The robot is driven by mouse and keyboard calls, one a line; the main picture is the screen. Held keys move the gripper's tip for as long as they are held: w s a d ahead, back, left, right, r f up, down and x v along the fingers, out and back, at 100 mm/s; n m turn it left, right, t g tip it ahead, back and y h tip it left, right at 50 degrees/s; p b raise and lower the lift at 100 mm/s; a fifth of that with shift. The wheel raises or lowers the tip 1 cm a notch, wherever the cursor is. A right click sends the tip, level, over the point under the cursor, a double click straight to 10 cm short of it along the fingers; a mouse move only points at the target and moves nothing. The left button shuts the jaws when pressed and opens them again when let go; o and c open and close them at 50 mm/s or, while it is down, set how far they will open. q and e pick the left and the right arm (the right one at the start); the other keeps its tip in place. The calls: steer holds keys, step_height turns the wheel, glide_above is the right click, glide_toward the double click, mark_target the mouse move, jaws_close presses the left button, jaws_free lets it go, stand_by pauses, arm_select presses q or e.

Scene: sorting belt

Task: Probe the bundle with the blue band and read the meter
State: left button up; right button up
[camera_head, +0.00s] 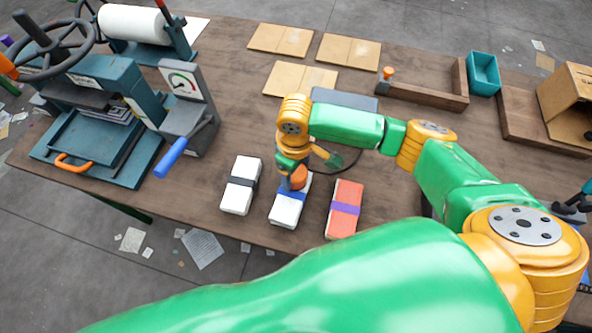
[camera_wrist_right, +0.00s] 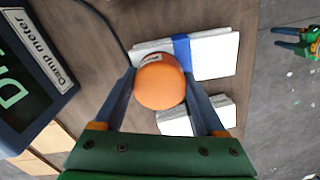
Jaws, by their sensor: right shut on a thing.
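The bundle with the blue band (camera_head: 286,211) is a white stack lying flat on the table between two other bundles. It also shows in the wrist view (camera_wrist_right: 216,54), with its blue band (camera_wrist_right: 182,50). My right gripper (camera_head: 293,176) is shut on an orange probe handle (camera_wrist_right: 160,82) above this bundle's far end. The probe's tip is hidden, so contact cannot be told. The damp meter (camera_wrist_right: 32,80) shows large green letters starting with D, the rest cut off. In the wrist view, my left gripper (camera_wrist_right: 286,38) appears small, empty and open over the floor side.
A grey-banded bundle (camera_head: 238,198) lies left and an orange-red, purple-banded bundle (camera_head: 345,210) right. A gauge (camera_head: 182,82) with a blue-handled lever and a press (camera_head: 95,150) stand left. Cardboard pieces (camera_head: 281,39), a wooden tray (camera_head: 425,98) and a teal bin (camera_head: 483,72) are behind.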

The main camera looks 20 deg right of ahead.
steer(key=shift+r+p, duration=3)
steer(key=shift+p, duration=0.6)
step_height(320, 180, up, 2)
steer(key=shift+p, duration=0.35)
